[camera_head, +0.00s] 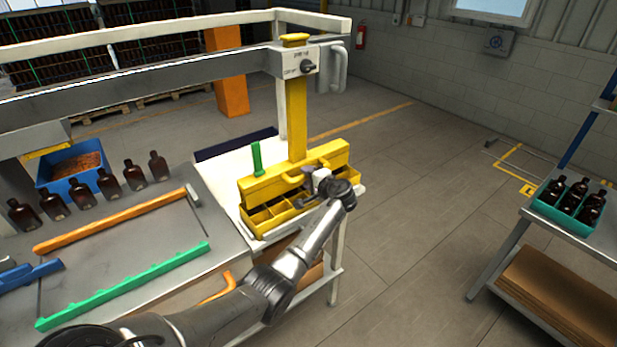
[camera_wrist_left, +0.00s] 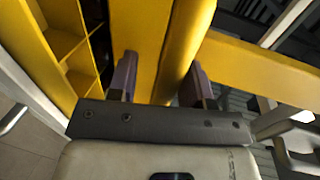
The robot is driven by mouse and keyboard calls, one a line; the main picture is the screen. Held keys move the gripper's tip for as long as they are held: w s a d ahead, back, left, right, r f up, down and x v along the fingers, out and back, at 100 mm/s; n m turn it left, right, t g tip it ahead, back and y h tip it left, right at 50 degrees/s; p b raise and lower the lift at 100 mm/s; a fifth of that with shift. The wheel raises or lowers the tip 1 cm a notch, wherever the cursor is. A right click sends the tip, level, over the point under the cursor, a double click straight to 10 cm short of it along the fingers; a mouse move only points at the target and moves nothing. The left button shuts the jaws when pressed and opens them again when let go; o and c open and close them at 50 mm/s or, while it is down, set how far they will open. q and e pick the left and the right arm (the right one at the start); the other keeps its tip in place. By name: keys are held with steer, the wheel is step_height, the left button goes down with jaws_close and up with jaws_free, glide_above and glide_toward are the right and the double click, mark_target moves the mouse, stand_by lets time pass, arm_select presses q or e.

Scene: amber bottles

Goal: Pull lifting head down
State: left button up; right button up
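The yellow lifting head (camera_head: 270,184) sits on a yellow column (camera_head: 297,112), low over a yellow divided crate (camera_head: 262,222). My left gripper (camera_head: 318,184) is at the right part of the head's front, by its handle. In the left wrist view, the two dark fingers of my left gripper (camera_wrist_left: 160,82) stand apart. A rounded yellow bar of the lifting head (camera_wrist_left: 188,45) runs between them, nearer the right finger. A gap shows beside the left finger. Contact on the right side is unclear. My right gripper is not in view.
Several amber bottles (camera_head: 108,188) stand on the left table, near orange (camera_head: 118,220) and green rails (camera_head: 125,285). A green upright handle (camera_head: 257,158) rises beside the column. A teal crate of bottles (camera_head: 567,212) is on the right table. The floor between is clear.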

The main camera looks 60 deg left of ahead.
arm_select(q)
steer(key=shift+r, duration=0.15)
steer(key=shift+d, duration=0.35)
steer(key=v, duration=1.3)
steer(key=shift+b, duration=0.4)
steer(key=shift+w, duration=0.1)
